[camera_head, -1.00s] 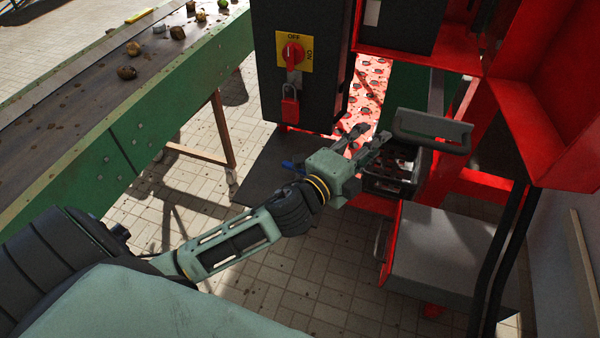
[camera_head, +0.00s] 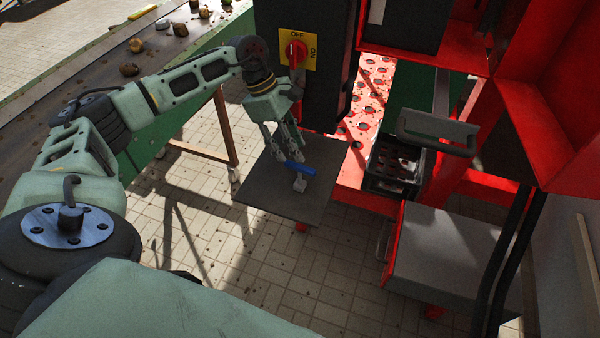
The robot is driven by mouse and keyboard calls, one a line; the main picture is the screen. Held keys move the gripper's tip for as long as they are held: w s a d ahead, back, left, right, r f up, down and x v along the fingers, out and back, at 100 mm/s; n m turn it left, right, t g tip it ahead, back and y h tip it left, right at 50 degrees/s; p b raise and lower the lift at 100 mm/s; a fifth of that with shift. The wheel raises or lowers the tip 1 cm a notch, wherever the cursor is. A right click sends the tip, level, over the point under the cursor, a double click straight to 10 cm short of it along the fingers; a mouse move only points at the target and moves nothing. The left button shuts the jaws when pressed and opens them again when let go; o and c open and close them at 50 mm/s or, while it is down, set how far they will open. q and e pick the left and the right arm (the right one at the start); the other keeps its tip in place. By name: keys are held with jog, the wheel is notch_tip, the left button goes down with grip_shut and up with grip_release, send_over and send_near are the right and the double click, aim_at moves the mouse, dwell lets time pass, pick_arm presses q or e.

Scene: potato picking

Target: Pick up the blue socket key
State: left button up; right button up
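The blue socket key (camera_head: 300,169) lies on a small dark grey shelf plate (camera_head: 262,205) in the middle of the view. It has a blue bar and a light grey shank pointing toward me. My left gripper (camera_head: 286,157) points down at the key from above, with its fingers apart. Its fingertips are close to the blue bar and partly overlap its far side. I cannot tell whether they touch it. My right gripper is not in view.
A black cabinet with a red rotary switch (camera_head: 297,50) stands just behind the gripper. A black crate (camera_head: 393,184) sits on the red frame to the right. A conveyor (camera_head: 90,66) with potatoes runs at the left. The plate is otherwise clear.

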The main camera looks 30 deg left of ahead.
aim_at(300, 165)
pick_arm(q)
jog(key=shift+s+a+f, duration=0.1)
jog(key=shift+a+f, duration=0.05)
jog(key=shift+a, duration=0.15)
jog(key=p+x, duration=0.3)
jog(key=x, duration=0.3)
jog(key=shift+f, duration=0.2)
jog(key=shift+d+f, duration=0.15)
jog(key=shift+f, duration=0.45)
grip_shut()
jog(key=shift+r, duration=0.1)
